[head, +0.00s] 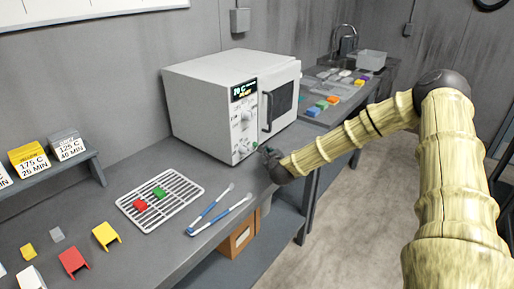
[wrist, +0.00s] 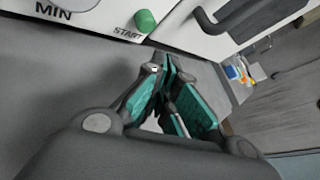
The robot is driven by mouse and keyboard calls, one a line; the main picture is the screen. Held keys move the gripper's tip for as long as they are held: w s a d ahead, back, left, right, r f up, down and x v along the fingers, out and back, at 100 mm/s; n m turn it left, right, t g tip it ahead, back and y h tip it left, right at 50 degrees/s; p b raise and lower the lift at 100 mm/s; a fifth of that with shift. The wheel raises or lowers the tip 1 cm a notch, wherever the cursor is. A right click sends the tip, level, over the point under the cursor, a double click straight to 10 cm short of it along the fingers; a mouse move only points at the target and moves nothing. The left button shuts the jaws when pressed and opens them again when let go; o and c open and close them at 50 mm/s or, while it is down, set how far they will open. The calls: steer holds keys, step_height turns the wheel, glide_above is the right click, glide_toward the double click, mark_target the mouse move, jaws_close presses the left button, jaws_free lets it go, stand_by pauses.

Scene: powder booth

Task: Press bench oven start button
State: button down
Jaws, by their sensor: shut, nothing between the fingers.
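The bench oven (head: 205,95) is a white box on the grey bench, with a control panel (head: 243,125) and a door with a dark handle (head: 278,106). Its green start button, labelled START, shows in the wrist view (wrist: 145,20) at the top, low on the panel. It also shows small in the head view (head: 255,144). My gripper (wrist: 168,68) is shut and empty, in front of the oven's lower front. Its fingertips are below and a little right of the button in the wrist view, apart from it. In the head view my gripper (head: 267,153) is beside the panel's lower corner.
A wire rack (head: 160,201) with a red and a green piece lies left of the oven. Blue-handled tools (head: 219,211) lie near the bench edge. Coloured brackets and labelled cards stand further left. A sink and coloured pieces (head: 322,104) are beyond the oven. Floor at right is clear.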

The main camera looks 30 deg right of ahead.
steer(key=shift+w+a+b, duration=0.3)
steer(key=shift+w, duration=0.5)
steer(key=shift+w+a+f+b, duration=0.1)
steer(key=shift+w+b, duration=0.1)
steer(key=shift+b, duration=0.15)
stand_by(0.8)
steer(key=shift+w+a, duration=0.1)
steer(key=shift+w, duration=0.1)
steer(key=shift+w+a+b, duration=0.2)
steer(key=shift+w+b, duration=0.2)
steer(key=shift+b, duration=0.15)
stand_by(0.9)
stand_by(0.3)
steer(key=shift+s+d, duration=0.3)
steer(key=shift+s, duration=0.5)
steer(key=shift+s+d, duration=0.35)
steer(key=shift+s, duration=0.4)
steer(key=shift+s+d, duration=0.3)
steer(key=shift+s, duration=0.5)
steer(key=shift+s+d, duration=0.35)
steer(key=shift+s, duration=0.4)
